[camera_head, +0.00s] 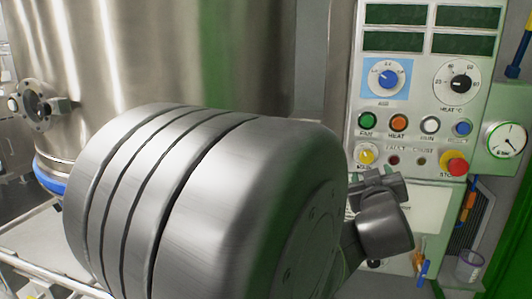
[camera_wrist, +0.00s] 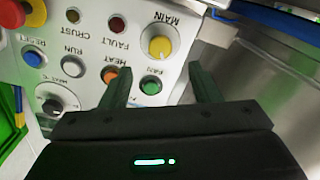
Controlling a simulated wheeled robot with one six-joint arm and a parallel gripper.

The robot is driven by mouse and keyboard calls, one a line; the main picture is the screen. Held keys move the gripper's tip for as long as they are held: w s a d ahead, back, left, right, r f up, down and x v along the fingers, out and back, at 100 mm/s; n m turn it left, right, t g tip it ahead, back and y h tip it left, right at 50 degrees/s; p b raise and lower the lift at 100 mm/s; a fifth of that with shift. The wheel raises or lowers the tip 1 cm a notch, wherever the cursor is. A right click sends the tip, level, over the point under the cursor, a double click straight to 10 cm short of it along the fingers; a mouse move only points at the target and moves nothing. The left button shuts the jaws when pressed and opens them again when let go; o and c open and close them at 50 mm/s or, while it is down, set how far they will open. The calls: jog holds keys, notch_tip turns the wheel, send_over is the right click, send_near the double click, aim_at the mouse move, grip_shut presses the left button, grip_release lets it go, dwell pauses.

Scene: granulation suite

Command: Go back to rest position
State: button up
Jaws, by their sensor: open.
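My gripper (camera_wrist: 160,84) shows in the wrist view with its two dark fingers spread apart and nothing between them. It points at the control panel (camera_wrist: 88,68), which appears upside down there. The green FAN button (camera_wrist: 151,85) and the yellow MAIN knob (camera_wrist: 159,44) show between and beyond the fingers; I cannot tell whether either finger touches the panel. In the head view, my large grey arm link fills the middle and hides my fingertips. The same panel (camera_head: 424,85) stands behind it at the right.
A steel vessel (camera_head: 140,60) stands behind my arm at the left, with a blue ring (camera_head: 50,178) low down. A red stop button (camera_head: 456,164) and a gauge (camera_head: 505,140) are at the right. A clear cup (camera_head: 468,266) sits below the panel, near a blue-handled valve (camera_head: 423,270).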

jog(key=x, duration=0.9)
jog(key=shift+w+r, duration=0.2)
jog(key=shift+s+a+r+m+p, duration=0.1)
jog(key=shift+s+r+m+p, duration=0.05)
jog(key=shift+m+p, duration=0.8)
jog(key=m+p, duration=0.3)
jog(key=p, duration=0.1)
jog(key=m+p, duration=0.7)
jog(key=p, duration=0.3)
jog(key=shift+a+p, duration=0.1)
jog(key=shift+p, duration=0.25)
jog(key=b, duration=0.2)
send_near(367, 158)
jog(key=shift+w, duration=0.3)
